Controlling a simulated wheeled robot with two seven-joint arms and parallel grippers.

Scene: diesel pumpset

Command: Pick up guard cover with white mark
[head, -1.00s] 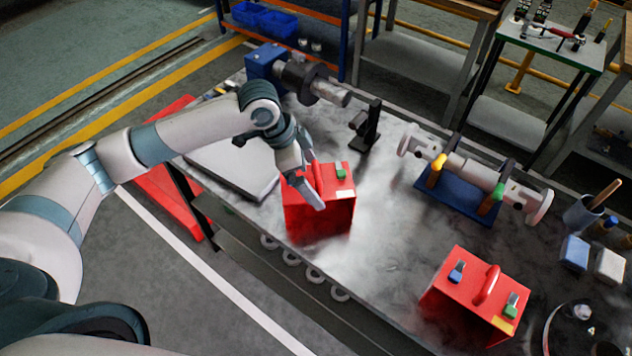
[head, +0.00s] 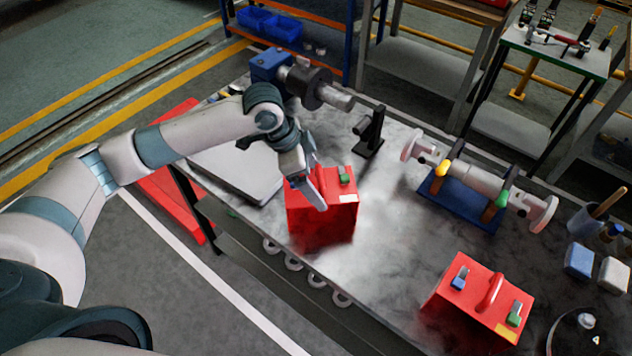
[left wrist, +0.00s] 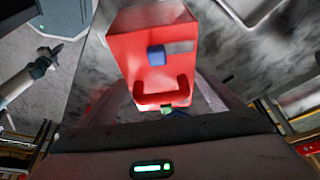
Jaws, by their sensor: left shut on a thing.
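The red guard cover with the white mark (head: 322,222) stands upright on the workbench, left of the other red cover. Its white patch and a green latch show on the top right. My left gripper (head: 315,184) is at its top, shut on its handle and hiding part of the top. The left wrist view shows this cover (left wrist: 150,52) with a blue latch, a pale patch and the red handle close to the gripper. A second red guard cover (head: 454,293) with a yellow mark stands at the front right. My right gripper is not in view.
A dark upright stand (head: 373,135) is just behind the held cover. A pipe assembly on a blue base (head: 448,205) lies to the right. A grey flat panel (head: 232,175) is at left. Open bench top (head: 395,240) lies between the covers.

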